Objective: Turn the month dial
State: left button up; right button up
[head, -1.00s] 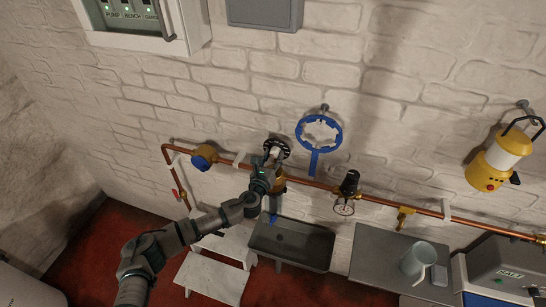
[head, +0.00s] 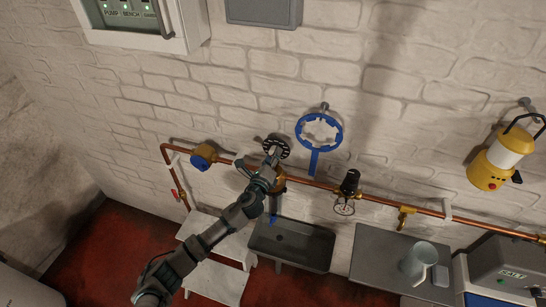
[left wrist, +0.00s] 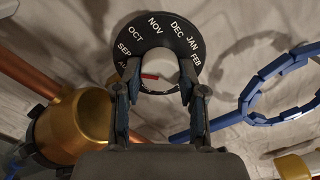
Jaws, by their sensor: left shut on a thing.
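The month dial is a black disc (left wrist: 160,38) with white month names around its rim, seen in the left wrist view. OCT, NOV, DEC and JAN show along its upper part; the lower part is hidden by my gripper. A pale centre knob with a red mark (left wrist: 158,76) sits in its middle. My left gripper (left wrist: 160,90) has its two fingers on either side of this knob, shut on it. In the head view the dial (head: 276,141) is on the wall above the copper pipe, and my left gripper (head: 270,158) reaches it from below. My right gripper is out of view.
A brass fitting (left wrist: 75,125) is left of the gripper. A blue ring wrench (head: 319,131) hangs right of the dial. A copper pipe (head: 385,199) runs along the wall with a gauge (head: 344,207). A dark sink (head: 292,246) and white steps (head: 215,283) are below.

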pick_arm(q)
jog(key=shift+n, duration=1.6)
jog(key=o, duration=1.1)
jog(key=shift+w, duration=0.1)
jog(key=shift+o, duration=0.2)
jog(key=shift+w+f, duration=0.15)
jog(key=v, duration=1.2)
jog(key=shift+d, duration=0.15)
